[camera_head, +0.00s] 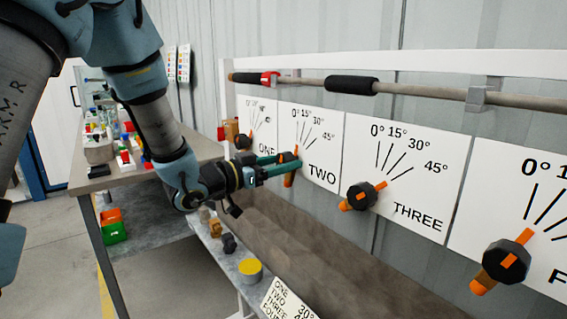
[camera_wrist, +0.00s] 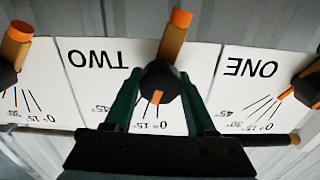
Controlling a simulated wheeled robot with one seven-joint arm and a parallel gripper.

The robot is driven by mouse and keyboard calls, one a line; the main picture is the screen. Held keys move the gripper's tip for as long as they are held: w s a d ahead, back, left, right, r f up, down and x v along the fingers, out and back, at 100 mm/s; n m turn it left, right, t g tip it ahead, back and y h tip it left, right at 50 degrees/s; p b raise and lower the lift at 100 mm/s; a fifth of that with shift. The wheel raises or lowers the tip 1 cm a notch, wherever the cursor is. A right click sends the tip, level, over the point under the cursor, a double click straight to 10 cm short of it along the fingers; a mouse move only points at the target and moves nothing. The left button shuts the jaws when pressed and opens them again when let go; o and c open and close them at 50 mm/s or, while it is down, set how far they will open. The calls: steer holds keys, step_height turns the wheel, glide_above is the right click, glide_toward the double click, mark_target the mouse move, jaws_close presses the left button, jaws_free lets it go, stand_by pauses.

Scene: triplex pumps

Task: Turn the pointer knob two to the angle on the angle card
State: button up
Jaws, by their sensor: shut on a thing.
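Pointer knob two (camera_head: 290,167) has a dark body and an orange pointer and sits on the white dial plate marked TWO (camera_head: 322,155). My gripper (camera_head: 282,161) is shut on it, with its green fingers on both sides. In the wrist view, upside down, knob two (camera_wrist: 160,82) is between the fingertips of my gripper (camera_wrist: 160,93). Its orange tip points near the 0° and 15° marks; the exact angle cannot be told. The angle card (camera_head: 290,300) is cut off at the bottom edge. It lists ONE to FOUR; a 30° shows, but its row is unclear.
Knobs one (camera_head: 243,141), three (camera_head: 361,196) and four (camera_head: 507,262) sit on neighbouring plates. A grey rail (camera_head: 425,92) with black grips runs above the dials. A narrow shelf with a yellow-topped can (camera_head: 250,268) lies below. A cluttered table (camera_head: 90,183) stands at left.

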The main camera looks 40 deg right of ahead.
jaws_close()
stand_by(0.3)
steer(key=shift+f+b, duration=0.1)
steer(key=shift+b, duration=0.3)
steer(key=shift+f+m+b, duration=0.1)
steer(key=shift+m+b, duration=0.2)
steer(key=shift+b, duration=0.05)
steer(key=m+b, duration=0.2)
steer(key=b, duration=0.2)
steer(key=shift+f, duration=0.1)
steer(key=m+b, duration=0.3)
steer(key=shift+r, duration=0.2)
steer(key=o, duration=0.7)
jaws_free()
steer(key=shift+r, duration=0.1)
